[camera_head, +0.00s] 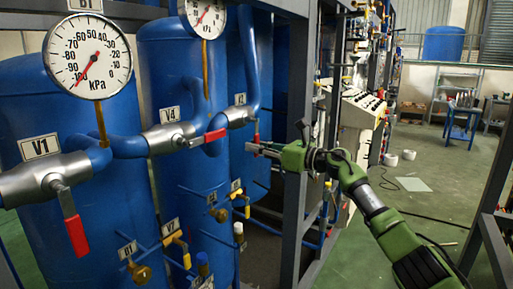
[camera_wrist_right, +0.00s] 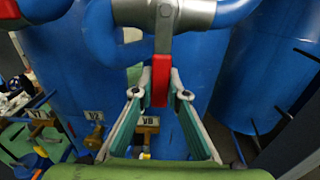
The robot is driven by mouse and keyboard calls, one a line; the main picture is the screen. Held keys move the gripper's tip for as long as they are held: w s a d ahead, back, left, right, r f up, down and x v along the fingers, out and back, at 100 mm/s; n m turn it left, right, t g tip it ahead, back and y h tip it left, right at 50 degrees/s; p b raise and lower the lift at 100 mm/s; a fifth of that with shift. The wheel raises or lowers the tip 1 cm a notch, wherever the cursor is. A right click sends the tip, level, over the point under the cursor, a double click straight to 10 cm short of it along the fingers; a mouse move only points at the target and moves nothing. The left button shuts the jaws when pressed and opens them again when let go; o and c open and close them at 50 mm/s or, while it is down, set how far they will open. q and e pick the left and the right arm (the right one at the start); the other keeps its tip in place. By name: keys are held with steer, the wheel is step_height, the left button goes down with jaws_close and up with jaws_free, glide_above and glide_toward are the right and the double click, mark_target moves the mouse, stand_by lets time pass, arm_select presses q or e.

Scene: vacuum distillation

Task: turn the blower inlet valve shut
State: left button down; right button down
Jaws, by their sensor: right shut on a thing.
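A valve with a red lever handle (camera_head: 257,131) sits on the blue pipe right of V4; its tag is too small to read in the head view. The handle hangs down from a grey valve body (camera_wrist_right: 165,14), crosswise to the pipe. My right gripper (camera_head: 258,149) is at this handle, and in the right wrist view its two fingers (camera_wrist_right: 160,94) stand either side of the red handle (camera_wrist_right: 160,80). It is shut on the handle, near its lower part. My left gripper is not in view.
Valve V4 (camera_head: 170,137) has its red handle lying along the pipe; valve V1 (camera_head: 55,178) has its handle hanging down. Two kPa gauges (camera_head: 88,57) stand above. Smaller yellow-handled valves (camera_head: 177,243) sit below. A grey frame post (camera_head: 293,215) stands close to my right gripper.

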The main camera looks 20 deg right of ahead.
steer(key=c, duration=2)
jaws_free()
steer(key=shift+o, duration=0.2)
steer(key=v, duration=1.2)
